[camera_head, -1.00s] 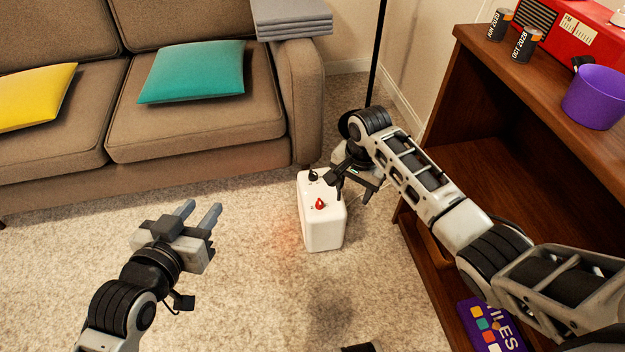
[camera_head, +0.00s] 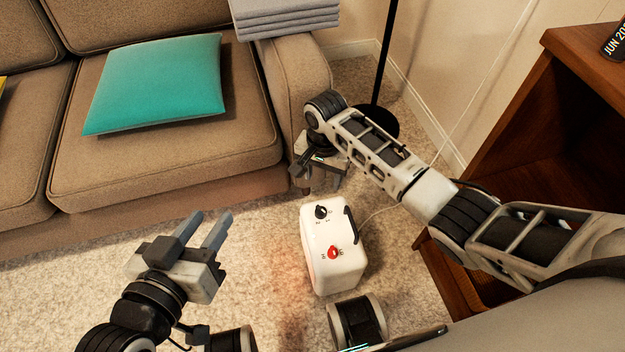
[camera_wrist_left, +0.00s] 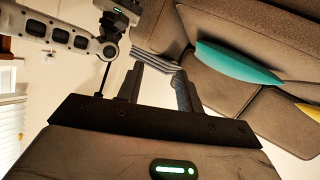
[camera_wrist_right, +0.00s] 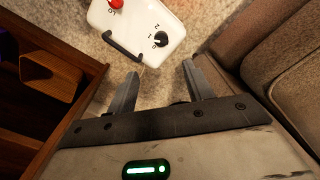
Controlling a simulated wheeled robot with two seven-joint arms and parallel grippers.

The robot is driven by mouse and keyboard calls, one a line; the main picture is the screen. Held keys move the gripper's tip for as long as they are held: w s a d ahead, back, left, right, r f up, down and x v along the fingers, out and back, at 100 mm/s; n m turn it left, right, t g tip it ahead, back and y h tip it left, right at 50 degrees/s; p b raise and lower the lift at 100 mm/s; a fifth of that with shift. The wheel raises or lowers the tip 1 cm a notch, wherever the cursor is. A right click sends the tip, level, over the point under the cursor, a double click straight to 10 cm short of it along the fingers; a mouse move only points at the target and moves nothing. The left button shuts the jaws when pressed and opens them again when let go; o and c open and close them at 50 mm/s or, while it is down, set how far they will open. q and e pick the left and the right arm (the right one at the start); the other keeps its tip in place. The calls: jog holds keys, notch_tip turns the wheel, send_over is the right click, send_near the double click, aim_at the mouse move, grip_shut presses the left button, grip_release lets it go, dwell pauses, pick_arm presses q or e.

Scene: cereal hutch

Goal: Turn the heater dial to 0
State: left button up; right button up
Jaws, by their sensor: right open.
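The white heater (camera_head: 322,275) stands upright on the carpet. Its top carries a black dial (camera_head: 321,212) with small numbers around it, a red knob (camera_head: 333,252) and a black handle. The right wrist view also shows the black dial (camera_wrist_right: 160,39), with 1 and 2 legible beside it; I cannot tell its exact setting. My right gripper (camera_head: 320,182) is open and empty, apart from the dial and beyond it in the head view, near the sofa arm. My left gripper (camera_head: 208,222) is open and empty over the carpet, left of the heater.
The brown sofa (camera_head: 165,165) with a teal cushion (camera_head: 160,82) is behind and left. A black lamp pole (camera_head: 385,55) stands behind my right arm. The wooden hutch (camera_head: 560,65) is at the right. An orange glow lies on the carpet left of the heater.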

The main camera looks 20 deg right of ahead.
aim_at(321, 208)
notch_tip(321, 208, down, 12)
jog(key=b, duration=0.7)
jog(key=shift+w+f, duration=0.1)
notch_tip(321, 208, down, 3)
jog(key=shift+f+b, duration=0.15)
jog(key=shift+b, duration=1.05)
pick_arm(q)
notch_tip(321, 208, up, 6)
jog(key=w+d+t+h, duration=0.1)
jog(key=w+t+h, duration=0.1)
jog(key=t+h, duration=0.1)
jog(key=shift+w+t+h, duration=0.3)
jog(key=shift+w+t, duration=0.05)
jog(key=shift+t, duration=0.55)
pick_arm(e)
jog(key=shift+f, duration=0.1)
pick_arm(q)
jog(key=shift+d, duration=0.1)
pick_arm(e)
jog(key=c, duration=0.9)
